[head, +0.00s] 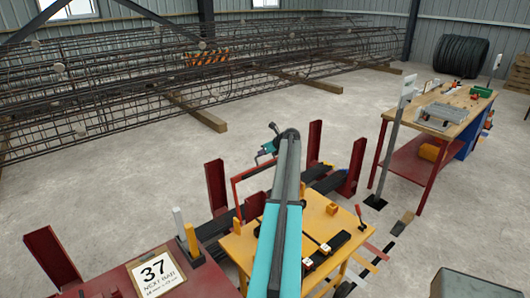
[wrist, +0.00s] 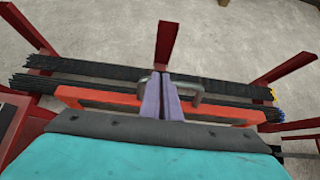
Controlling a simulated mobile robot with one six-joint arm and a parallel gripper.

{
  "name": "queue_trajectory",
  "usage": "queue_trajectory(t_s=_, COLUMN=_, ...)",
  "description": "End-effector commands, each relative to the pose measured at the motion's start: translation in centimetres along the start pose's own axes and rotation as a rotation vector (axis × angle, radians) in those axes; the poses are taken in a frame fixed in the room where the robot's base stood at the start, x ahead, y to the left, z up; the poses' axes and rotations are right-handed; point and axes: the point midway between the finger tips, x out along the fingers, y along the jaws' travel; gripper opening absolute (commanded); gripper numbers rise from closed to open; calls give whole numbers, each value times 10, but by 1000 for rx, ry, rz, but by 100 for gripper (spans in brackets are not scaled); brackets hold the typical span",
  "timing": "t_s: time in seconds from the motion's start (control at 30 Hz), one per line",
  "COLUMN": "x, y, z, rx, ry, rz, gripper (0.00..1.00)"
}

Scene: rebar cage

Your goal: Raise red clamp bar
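The red clamp bar (head: 250,172) stands left of my arm in the head view, as a frame with a long top rail and a leg at its left end. In the wrist view its red rail (wrist: 100,98) runs across the picture, with a grey loop handle (wrist: 199,87) at its middle. My gripper (wrist: 164,75) has its two purple fingers close together, at the handle and in front of the rail. The fingers cover the handle's middle; I cannot tell whether any of it is between them. My arm hides the bar's right part in the head view.
Dark rod bundles (wrist: 100,75) lie beyond the rail between dark red posts (wrist: 167,42). A yellow table (head: 325,225) with small tools stands right of my arm. A "37" sign (head: 157,270) is at front left. A rebar cage (head: 130,85) fills the back; open floor lies between.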

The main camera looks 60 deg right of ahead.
Motion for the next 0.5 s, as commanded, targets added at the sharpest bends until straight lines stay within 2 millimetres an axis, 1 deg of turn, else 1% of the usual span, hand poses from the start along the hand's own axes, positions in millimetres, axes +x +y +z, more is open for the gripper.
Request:
queue_trajectory(t_s=0.03, x=13, y=7, z=13, rx=1, ry=-23, rz=4, gripper=0)
queue_trajectory(t_s=0.27, x=12, y=6, z=14, rx=1, ry=-22, rz=3, gripper=0)
queue_trajectory(t_s=0.5, x=3, y=5, z=27, rx=0, ry=-22, rz=3, gripper=0)
